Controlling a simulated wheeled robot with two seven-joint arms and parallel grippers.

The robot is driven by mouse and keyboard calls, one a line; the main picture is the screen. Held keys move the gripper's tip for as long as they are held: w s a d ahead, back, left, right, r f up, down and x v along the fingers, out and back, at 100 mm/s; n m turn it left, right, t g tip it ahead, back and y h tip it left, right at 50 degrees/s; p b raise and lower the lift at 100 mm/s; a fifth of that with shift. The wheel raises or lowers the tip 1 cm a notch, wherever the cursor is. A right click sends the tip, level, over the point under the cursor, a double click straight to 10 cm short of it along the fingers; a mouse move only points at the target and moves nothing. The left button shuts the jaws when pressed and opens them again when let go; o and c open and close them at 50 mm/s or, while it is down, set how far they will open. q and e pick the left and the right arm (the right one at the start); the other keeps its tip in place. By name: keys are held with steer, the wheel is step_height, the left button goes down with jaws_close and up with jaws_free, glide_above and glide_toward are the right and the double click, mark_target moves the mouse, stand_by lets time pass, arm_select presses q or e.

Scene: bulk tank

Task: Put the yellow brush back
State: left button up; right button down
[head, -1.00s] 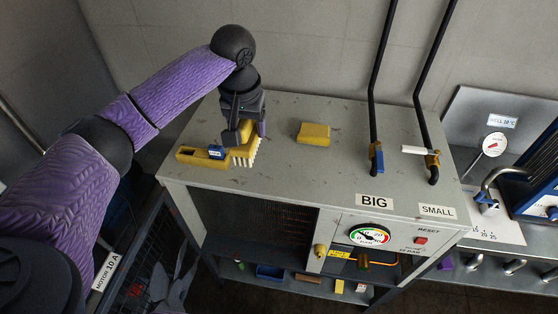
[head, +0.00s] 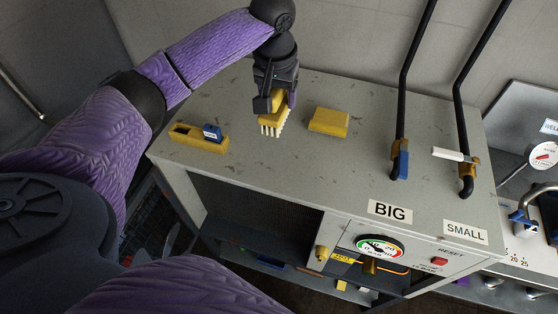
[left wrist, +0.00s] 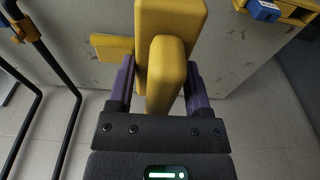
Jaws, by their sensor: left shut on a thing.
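The yellow brush (head: 270,119) with white bristles pointing down is in my left gripper (head: 276,100), over the back of the grey cabinet top. I cannot tell whether its bristles touch the surface. In the left wrist view the fingers (left wrist: 160,82) stand on both sides of the raised yellow grip of the brush (left wrist: 168,65). A yellow holder (head: 185,136) with a blue tag (head: 212,132) lies on the cabinet top, left of the brush and apart from it. Its near corner shows in the left wrist view (left wrist: 295,14). My right gripper is not in view.
A plain yellow block (head: 328,121) lies just right of the brush. Black pipes with a blue-handled valve (head: 401,162) and a white-handled valve (head: 455,155) stand farther right. The cabinet top (head: 290,170) is clear in front. A wall rises behind.

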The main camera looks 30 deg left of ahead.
mark_target(279, 115)
arm_select(q)
step_height(279, 115, down, 5)
steer(key=b, duration=0.3)
steer(key=shift+w+b, duration=0.15)
steer(key=shift+b, duration=0.15)
step_height(279, 115, down, 10)
steer(key=shift+f+b, duration=0.1)
steer(key=shift+b, duration=0.6)
steer(key=shift+c, duration=0.6)
steer(key=o, duration=1.2)
steer(key=r, duration=0.4)
steer(key=s+r+p, duration=0.1)
steer(key=r, duration=0.3)
steer(key=r+p, duration=0.1)
steer(key=r, duration=0.3)
steer(key=shift+s+d+r, duration=0.1)
steer(key=shift+s+d, duration=0.1)
